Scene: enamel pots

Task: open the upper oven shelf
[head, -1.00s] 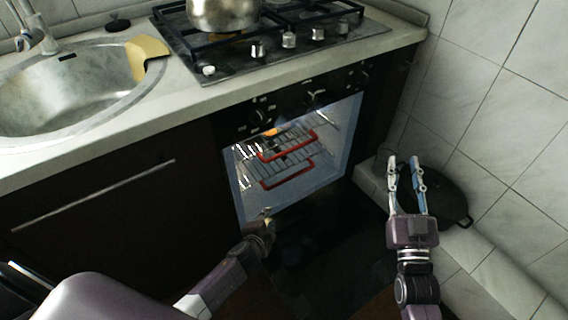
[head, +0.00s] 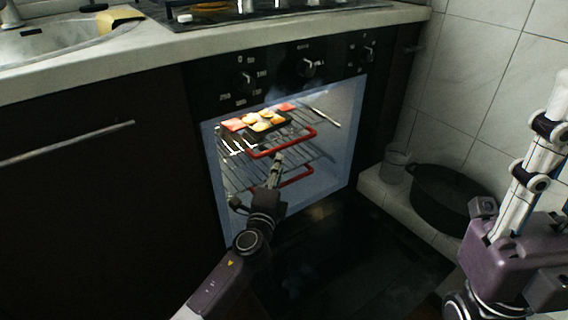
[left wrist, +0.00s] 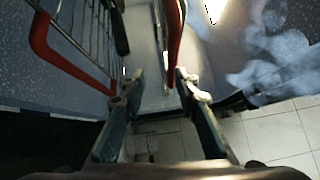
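The oven door is down and the lit cavity is open. The upper oven shelf, a wire rack with a red front handle (head: 285,145), carries a dark tray of red and yellow food (head: 258,120). A lower rack with a red handle (head: 293,179) is beneath it. My left gripper (head: 258,182) is at the oven mouth, just below the upper handle. In the left wrist view its fingers (left wrist: 158,82) are apart, with a red bar (left wrist: 173,42) beside the right fingertip; I cannot tell whether they touch.
The lowered oven door (head: 340,250) lies dark below the cavity. A black pot (head: 450,195) and a glass (head: 394,166) stand on a ledge at the right by the tiled wall. The counter with hob and sink is above.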

